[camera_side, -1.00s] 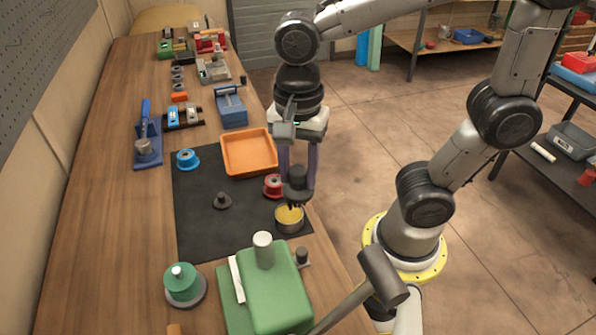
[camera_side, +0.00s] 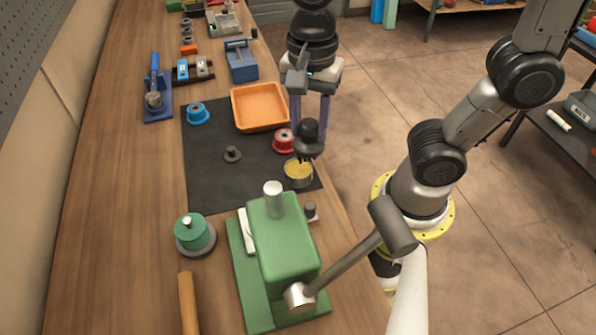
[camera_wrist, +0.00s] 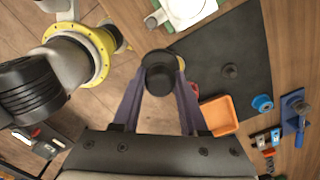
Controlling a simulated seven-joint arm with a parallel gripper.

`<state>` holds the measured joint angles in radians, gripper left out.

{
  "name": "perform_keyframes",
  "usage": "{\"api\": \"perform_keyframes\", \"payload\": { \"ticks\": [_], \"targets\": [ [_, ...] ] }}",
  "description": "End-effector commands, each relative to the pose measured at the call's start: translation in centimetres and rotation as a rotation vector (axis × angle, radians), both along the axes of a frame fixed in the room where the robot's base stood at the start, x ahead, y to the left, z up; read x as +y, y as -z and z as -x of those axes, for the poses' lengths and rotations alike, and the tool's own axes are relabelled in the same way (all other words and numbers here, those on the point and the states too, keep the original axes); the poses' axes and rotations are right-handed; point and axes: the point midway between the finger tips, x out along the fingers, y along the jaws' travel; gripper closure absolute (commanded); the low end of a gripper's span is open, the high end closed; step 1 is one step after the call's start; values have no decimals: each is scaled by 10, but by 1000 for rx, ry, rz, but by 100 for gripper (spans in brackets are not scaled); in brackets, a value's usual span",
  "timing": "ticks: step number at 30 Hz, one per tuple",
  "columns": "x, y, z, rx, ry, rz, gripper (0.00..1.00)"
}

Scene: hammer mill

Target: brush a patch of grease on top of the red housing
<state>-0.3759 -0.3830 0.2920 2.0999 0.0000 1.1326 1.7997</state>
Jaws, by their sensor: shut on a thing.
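My gripper (camera_side: 308,128) is shut on a dark brush (camera_side: 308,132), with a round black knob on top and dark bristles below. The brush (camera_wrist: 158,74) is between the fingertips in the wrist view. The bristles are just above or at a round tin (camera_side: 299,180) of yellow grease; I cannot tell whether they touch it. The red housing (camera_side: 284,143) is a flanged spool shape on the black mat, just behind the tin and left of my gripper. I cannot make out any grease on its top. In the wrist view the right finger mostly hides it.
An orange tray (camera_side: 260,122) lies behind the red housing. A blue housing (camera_side: 197,114) and small dark knobbed part (camera_side: 232,154) are on the black mat (camera_side: 217,183). The green press (camera_side: 281,240) with its hammer-like lever stands in front.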

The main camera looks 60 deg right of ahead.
Motion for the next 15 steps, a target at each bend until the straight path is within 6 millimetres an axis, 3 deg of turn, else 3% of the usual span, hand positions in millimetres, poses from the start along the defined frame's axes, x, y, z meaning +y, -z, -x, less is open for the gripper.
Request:
{"api": "perform_keyframes", "payload": {
  "ticks": [11,15],
  "targets": [
    [1,0,-2,-8,-25,-3,100],
    [-5,8,-21,-28,-90,-8,100]
  ]
}}
